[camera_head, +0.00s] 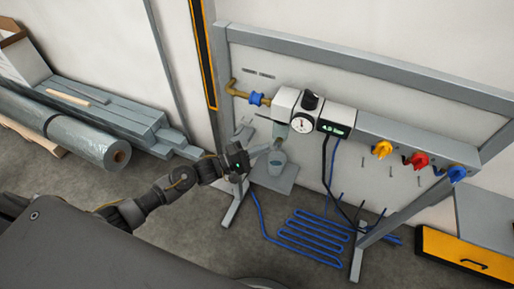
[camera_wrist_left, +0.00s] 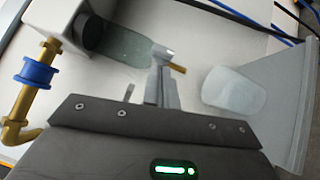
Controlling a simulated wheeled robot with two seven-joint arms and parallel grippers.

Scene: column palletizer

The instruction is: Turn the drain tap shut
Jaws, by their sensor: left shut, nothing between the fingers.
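My left gripper (camera_head: 270,147) reaches in from the left, under the clear filter bowl (camera_head: 280,130) of the wall unit. In the left wrist view its fingers (camera_wrist_left: 162,55) are shut and empty, with the tips at the bowl's lower end (camera_wrist_left: 135,48). A small brass lever (camera_wrist_left: 179,69), which looks like the drain tap, sticks out just right of the fingertips. I cannot tell whether the fingers touch it. In the head view the tap is too small or hidden. A translucent cup (camera_head: 277,162) stands below and also shows in the left wrist view (camera_wrist_left: 234,90). My right gripper is out of view.
Blue hose (camera_head: 310,235) lies coiled below. A plastic-wrapped roll (camera_head: 75,135) and grey planks are at left.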

